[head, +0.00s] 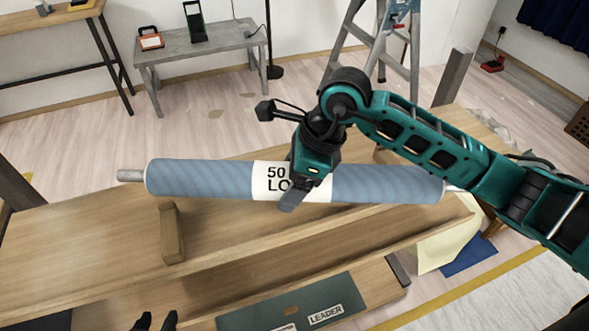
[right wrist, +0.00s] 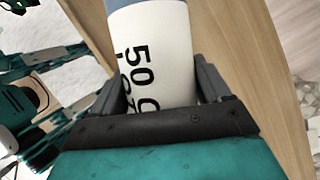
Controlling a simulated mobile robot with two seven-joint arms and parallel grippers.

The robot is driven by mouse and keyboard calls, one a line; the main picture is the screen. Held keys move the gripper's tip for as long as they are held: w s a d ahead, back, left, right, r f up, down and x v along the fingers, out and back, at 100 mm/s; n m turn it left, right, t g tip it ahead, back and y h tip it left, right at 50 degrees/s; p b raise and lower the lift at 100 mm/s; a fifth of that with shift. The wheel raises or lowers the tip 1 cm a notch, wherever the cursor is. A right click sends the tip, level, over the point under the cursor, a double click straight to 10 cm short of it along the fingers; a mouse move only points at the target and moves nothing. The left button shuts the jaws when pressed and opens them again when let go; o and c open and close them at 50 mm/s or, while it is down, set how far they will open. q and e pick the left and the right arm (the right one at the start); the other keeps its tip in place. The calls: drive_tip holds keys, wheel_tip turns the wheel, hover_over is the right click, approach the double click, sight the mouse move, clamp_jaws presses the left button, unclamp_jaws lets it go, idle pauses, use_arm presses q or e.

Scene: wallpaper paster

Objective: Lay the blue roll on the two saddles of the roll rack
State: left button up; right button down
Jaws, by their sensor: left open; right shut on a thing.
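The blue roll (head: 215,178) has a white label in its middle and a pale core end sticking out at the left. It lies across the view above the wooden bench. My right gripper (head: 293,192) is shut around its labelled middle. In the right wrist view, the two fingers (right wrist: 165,95) flank the white label of the roll (right wrist: 150,40). A wooden upright (head: 172,235), seemingly one saddle, stands below the roll's left part. Another wooden piece (head: 385,155) shows behind the right part, mostly hidden. I cannot tell whether the roll touches either. My left gripper (head: 155,322) is open at the bottom edge.
The wooden bench (head: 60,245) has a raised front board. A green panel marked LEADER (head: 295,305) lies in front. A stepladder (head: 375,35) and a grey side table (head: 200,48) stand farther back. A yellow strip (head: 470,290) crosses the floor at right.

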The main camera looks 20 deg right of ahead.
drive_tip(key=shift+a+r, duration=0.1)
drive_tip(key=shift+r, duration=0.2)
drive_tip(key=shift+f+b, duration=0.45)
unclamp_jaws()
drive_tip(key=shift+s+f, duration=0.1)
drive_tip(key=shift+f, duration=0.05)
drive_tip(key=shift+r+p, duration=0.45)
drive_tip(key=shift+p, duration=0.05)
drive_tip(key=v, duration=1.2)
